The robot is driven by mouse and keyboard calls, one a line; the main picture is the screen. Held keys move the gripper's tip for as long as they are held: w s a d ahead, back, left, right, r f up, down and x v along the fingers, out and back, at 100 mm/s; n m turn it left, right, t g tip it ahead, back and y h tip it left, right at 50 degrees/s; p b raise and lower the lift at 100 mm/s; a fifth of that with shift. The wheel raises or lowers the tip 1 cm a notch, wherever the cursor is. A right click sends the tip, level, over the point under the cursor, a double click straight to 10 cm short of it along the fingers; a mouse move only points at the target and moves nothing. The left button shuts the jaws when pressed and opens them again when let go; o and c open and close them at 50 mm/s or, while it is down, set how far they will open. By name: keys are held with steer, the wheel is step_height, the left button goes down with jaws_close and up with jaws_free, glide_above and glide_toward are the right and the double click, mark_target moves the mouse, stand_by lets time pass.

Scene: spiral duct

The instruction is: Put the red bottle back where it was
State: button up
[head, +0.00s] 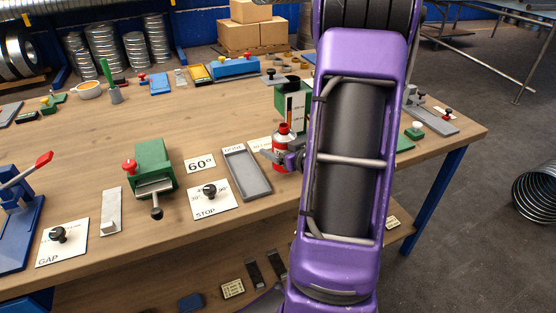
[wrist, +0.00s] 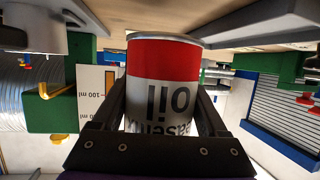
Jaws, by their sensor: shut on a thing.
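The red bottle (head: 283,153) is upright at the right part of the workbench, just right of the grey tray marked DONE (head: 246,173). My gripper (head: 279,158) is shut around its side. The wrist view looks upside down, and there the bottle (wrist: 163,75) shows a red band and a white label reading "oil" between the two dark fingers (wrist: 165,105). I cannot tell whether its base touches the table. My purple arm hides part of the bench to the right of the bottle.
A green stand with a white scale (head: 292,105) is close behind the bottle; its "100 ml" mark shows in the wrist view (wrist: 97,92).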

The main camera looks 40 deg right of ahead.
steer(key=shift+f, duration=1.4)
steer(key=shift+f+b, duration=0.15)
steer(key=shift+b, duration=0.2)
steer(key=o, duration=1.6)
steer(key=shift+s+r, duration=0.25)
steer(key=p+v, duration=0.1)
steer(key=v, duration=0.3)
steer(key=p+v, duration=0.1)
steer(key=v, duration=0.4)
steer(key=shift+r, duration=0.25)
steer(key=s+p, duration=0.1)
steer(key=p, duration=0.2)
steer(key=shift+s+r+p, duration=0.2)
steer(key=shift+p, duration=0.15)
steer(key=shift+s+a+p, duration=0.1)
steer(key=shift+s+p, duration=0.35)
steer(key=shift+p, duration=0.2)
